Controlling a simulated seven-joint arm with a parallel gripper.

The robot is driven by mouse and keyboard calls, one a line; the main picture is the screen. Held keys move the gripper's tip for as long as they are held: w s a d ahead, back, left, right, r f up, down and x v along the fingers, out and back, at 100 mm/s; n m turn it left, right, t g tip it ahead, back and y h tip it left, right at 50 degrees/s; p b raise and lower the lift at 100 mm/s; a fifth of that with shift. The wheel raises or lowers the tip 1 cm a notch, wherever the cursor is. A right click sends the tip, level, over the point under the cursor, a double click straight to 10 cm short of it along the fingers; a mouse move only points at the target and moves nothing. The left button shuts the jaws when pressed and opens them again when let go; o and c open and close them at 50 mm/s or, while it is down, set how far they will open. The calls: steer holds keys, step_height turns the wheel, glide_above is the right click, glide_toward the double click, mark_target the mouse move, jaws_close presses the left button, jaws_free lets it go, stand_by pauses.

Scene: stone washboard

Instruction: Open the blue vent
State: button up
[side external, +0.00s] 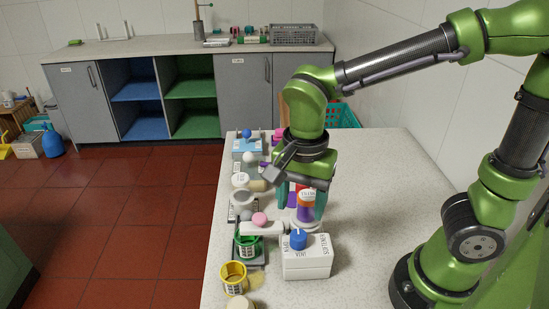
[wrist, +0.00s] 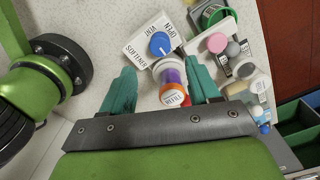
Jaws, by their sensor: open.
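The blue vent (side external: 298,238) is a round blue knob on top of a white box labelled SOFTENER (side external: 306,266). In the wrist view the blue knob (wrist: 159,44) sits near the words VENT and OPEN. My gripper (side external: 302,207) is behind the box in the side view, pointing down, with its teal fingers apart. A purple and orange refill bottle (side external: 305,210) stands between the fingers; in the wrist view, gaps show on both sides of the bottle (wrist: 172,86). My gripper (wrist: 162,86) is apart from the knob.
A yellow cup (side external: 234,277) stands at the front left. Several jars and knobs line the counter's left edge. The counter (side external: 365,200) right of the box is clear.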

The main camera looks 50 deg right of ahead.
mark_target(299, 234)
step_height(299, 234, down, 8)
steer(key=shift+r, duration=0.2)
steer(key=shift+c, duration=0.4)
steer(key=c, duration=1)
